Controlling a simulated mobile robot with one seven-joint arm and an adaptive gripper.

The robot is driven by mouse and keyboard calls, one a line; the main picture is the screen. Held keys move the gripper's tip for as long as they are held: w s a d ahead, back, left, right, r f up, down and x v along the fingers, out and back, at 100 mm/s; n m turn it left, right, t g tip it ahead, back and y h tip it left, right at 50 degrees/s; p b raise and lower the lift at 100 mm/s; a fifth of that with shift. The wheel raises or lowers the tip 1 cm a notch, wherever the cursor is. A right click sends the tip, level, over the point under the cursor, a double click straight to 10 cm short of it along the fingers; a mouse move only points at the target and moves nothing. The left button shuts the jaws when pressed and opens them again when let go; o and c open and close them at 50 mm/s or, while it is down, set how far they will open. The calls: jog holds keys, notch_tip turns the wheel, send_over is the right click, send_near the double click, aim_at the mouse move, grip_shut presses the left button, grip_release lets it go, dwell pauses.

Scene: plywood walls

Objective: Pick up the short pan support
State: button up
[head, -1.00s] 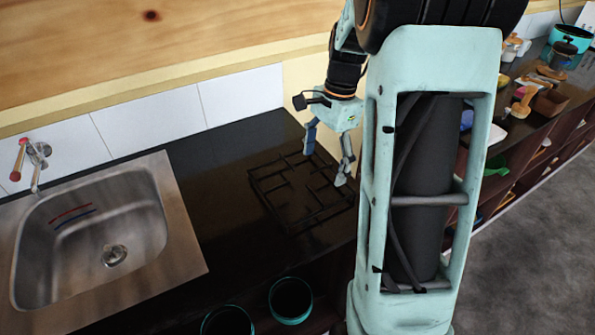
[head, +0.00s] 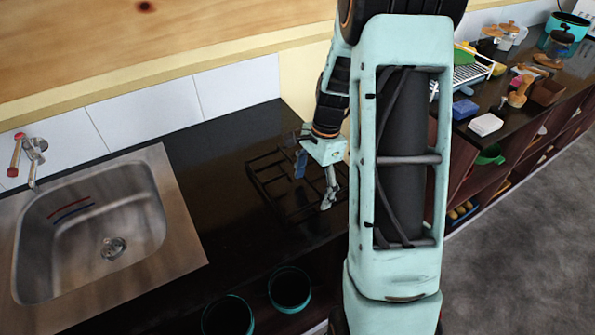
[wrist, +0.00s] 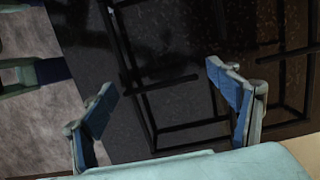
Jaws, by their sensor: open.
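The short pan support (head: 268,188) is a black grate of thin bars lying on the dark counter, right of the sink. It also shows in the wrist view (wrist: 185,127), with one bar end reaching between my fingertips. My gripper (head: 312,186) is open with its blue-padded fingers pointing down over the right part of the grate. In the wrist view, my gripper (wrist: 164,82) is empty and its fingers straddle that bar; I cannot tell how far above it they are. My arm hides some of the grate's right side in the head view.
A steel sink (head: 180,235) is set in the counter at left, with a tap (head: 30,155) behind it. Two dark pots with teal rims (head: 290,289) stand below the counter's front edge. A cluttered counter with a dish rack (head: 472,72) is at right. Dark counter (head: 215,165) left of the grate is bare.

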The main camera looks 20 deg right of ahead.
jog(key=c, duration=2.2)
